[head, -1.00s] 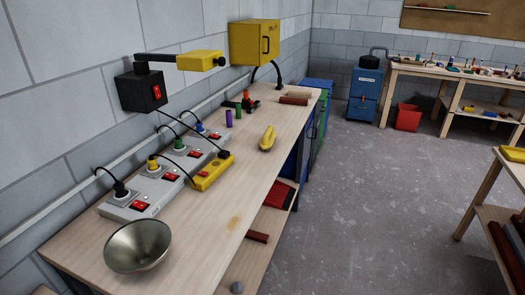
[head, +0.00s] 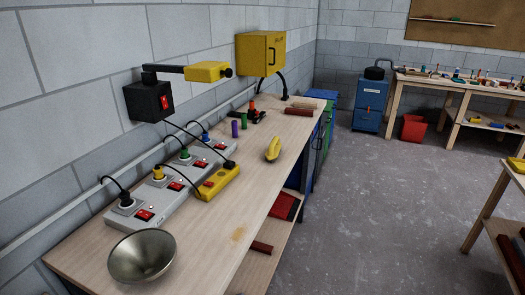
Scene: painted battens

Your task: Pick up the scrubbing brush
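No thing in the head view is clearly a scrubbing brush. A small yellow, elongated object (head: 273,149) lies on the wooden workbench (head: 215,238), near its right edge. It has a paler side, but I cannot tell whether it is the brush. Neither of my grippers is in view.
A metal bowl (head: 142,256) stands at the bench's near end. Grey power strips (head: 145,204) with plugs and a yellow box (head: 219,182) line the wall side. A yellow cabinet (head: 261,54) hangs above. A red bin (head: 413,128) stands by the far table. The floor between is clear.

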